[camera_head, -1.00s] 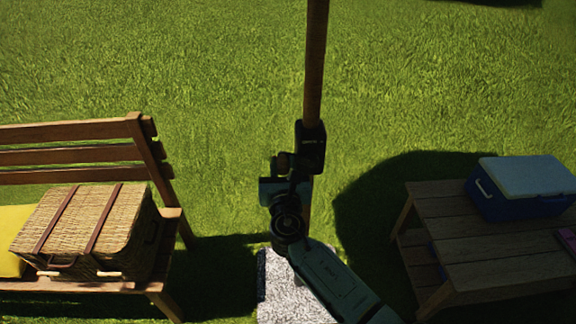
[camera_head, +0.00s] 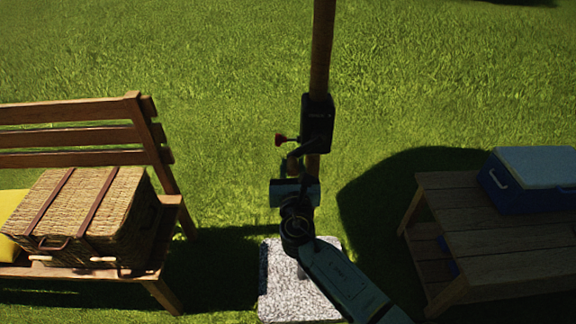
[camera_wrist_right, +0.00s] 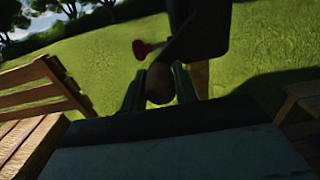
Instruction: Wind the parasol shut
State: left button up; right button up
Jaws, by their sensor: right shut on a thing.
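The parasol's wooden pole (camera_head: 322,60) stands upright in the middle of the head view. A dark crank housing (camera_head: 317,122) is fixed on it, with a red knob (camera_head: 281,139) sticking out to its left. My right gripper (camera_head: 293,172) is just below and left of the housing. It is shut on the crank handle's brown grip (camera_wrist_right: 159,84), which sits between the fingers in the wrist view. The housing (camera_wrist_right: 205,25) and red knob (camera_wrist_right: 141,49) show beyond it there. The parasol's canopy is out of view. My left gripper is not in view.
A wooden bench (camera_head: 70,137) with a wicker basket (camera_head: 90,215) and a yellow cushion (camera_head: 12,222) is at left. A wooden table (camera_head: 450,212) with a blue cool box (camera_head: 530,180) is at right. A pale stone base (camera_head: 295,295) lies below. Open grass lies behind.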

jog(key=shift+d+f+b, duration=0.3)
jog(key=shift+d+f, duration=0.2)
jog(key=shift+f, duration=0.3)
jog(key=d+r+p, duration=0.2)
jog(key=d+p, duration=0.2)
jog(key=d, duration=0.9)
jog(key=shift+w+r, duration=0.25)
jog(key=shift+r, duration=0.05)
